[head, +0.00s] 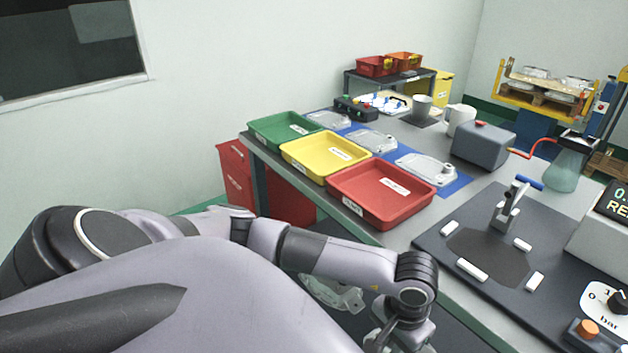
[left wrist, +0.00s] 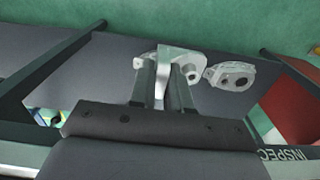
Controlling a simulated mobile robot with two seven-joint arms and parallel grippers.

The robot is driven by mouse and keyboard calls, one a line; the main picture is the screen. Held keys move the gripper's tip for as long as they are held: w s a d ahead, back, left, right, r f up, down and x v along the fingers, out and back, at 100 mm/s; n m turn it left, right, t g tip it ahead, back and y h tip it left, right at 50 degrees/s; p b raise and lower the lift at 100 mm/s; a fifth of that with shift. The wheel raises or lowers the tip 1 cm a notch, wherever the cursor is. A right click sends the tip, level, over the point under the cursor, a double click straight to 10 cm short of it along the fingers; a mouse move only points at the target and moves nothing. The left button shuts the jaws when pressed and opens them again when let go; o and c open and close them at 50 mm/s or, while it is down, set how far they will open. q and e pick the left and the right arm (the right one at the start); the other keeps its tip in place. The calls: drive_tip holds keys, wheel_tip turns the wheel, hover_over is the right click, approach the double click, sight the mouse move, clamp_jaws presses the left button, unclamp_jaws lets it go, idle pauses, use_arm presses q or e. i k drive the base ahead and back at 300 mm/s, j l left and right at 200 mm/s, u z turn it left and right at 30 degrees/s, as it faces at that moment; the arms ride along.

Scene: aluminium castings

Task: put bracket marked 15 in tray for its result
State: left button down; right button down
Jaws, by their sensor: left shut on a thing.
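My left gripper (left wrist: 163,72) is shut on a pale aluminium bracket (left wrist: 186,60), whose flat plate and round boss show beyond the fingers in the left wrist view. No number can be read on it. In the head view my left arm reaches to the lower right, beside the table's front edge, and its fingertips are not clear. Green (head: 283,129), yellow (head: 326,157) and red (head: 381,193) trays stand in a row along the table edge, each with a white label too small to read. They look empty. My right gripper is not in view.
A second casting (left wrist: 230,75) lies right of the held one in the wrist view. Several castings lie on blue mats behind the trays, one behind the red tray (head: 428,168). A dark plate with a clamp (head: 510,205) and a grey box (head: 483,147) stand at right.

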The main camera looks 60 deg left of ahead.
sight(312, 158)
drive_tip(key=j, duration=0.45)
drive_tip(key=i+j+u, duration=0.15)
drive_tip(key=j, duration=0.7)
drive_tip(key=i+u, duration=0.05)
